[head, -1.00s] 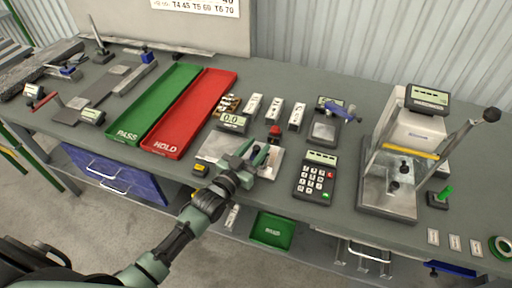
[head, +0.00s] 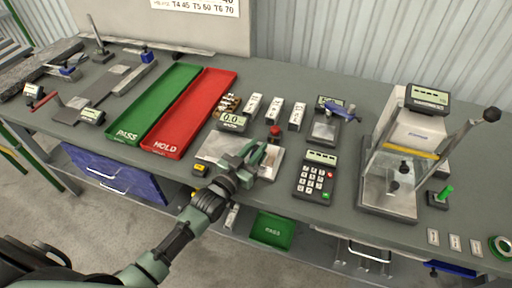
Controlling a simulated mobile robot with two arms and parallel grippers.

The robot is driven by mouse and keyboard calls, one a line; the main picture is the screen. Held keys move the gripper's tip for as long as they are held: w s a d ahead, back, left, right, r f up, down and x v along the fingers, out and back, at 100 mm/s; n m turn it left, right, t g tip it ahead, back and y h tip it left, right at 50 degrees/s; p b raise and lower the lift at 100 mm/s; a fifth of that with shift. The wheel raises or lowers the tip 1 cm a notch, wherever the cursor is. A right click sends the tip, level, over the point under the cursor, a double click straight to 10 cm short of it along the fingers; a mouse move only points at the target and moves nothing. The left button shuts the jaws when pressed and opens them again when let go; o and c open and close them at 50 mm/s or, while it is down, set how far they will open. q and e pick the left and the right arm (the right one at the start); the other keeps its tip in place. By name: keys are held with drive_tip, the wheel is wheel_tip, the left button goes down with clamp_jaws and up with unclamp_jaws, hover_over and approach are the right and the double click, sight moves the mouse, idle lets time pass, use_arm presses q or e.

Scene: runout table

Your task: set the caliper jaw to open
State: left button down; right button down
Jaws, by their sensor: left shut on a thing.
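The caliper appears to be the bench gauge with a silver base plate (head: 212,146) and a small display (head: 232,121) reading 0.0, at the middle front of the table. My left gripper (head: 256,153) is over the right part of this plate, shut on a small part there that I take to be the caliper jaw. The fingers hide most of that part, so I cannot tell how far the jaw is open. A red knob (head: 275,131) stands just behind the fingers. My right gripper is not in view.
A red HOLD tray (head: 197,110) and green PASS tray (head: 156,102) lie to the left. Several white blocks (head: 274,112) stand behind the gauge.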

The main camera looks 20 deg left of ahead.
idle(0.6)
use_arm(q)
drive_tip(key=a, duration=0.5)
drive_tip(key=a+b, duration=0.1)
drive_tip(key=a, duration=0.4)
drive_tip(key=shift+w+a+f, duration=0.1)
drive_tip(key=shift+w+a, duration=0.1)
drive_tip(key=shift+a, duration=0.05)
drive_tip(key=shift+d, duration=0.1)
drive_tip(key=c, duration=1.3)
unclamp_jaws()
drive_tip(key=shift+o, duration=0.2)
drive_tip(key=shift+a, duration=0.2)
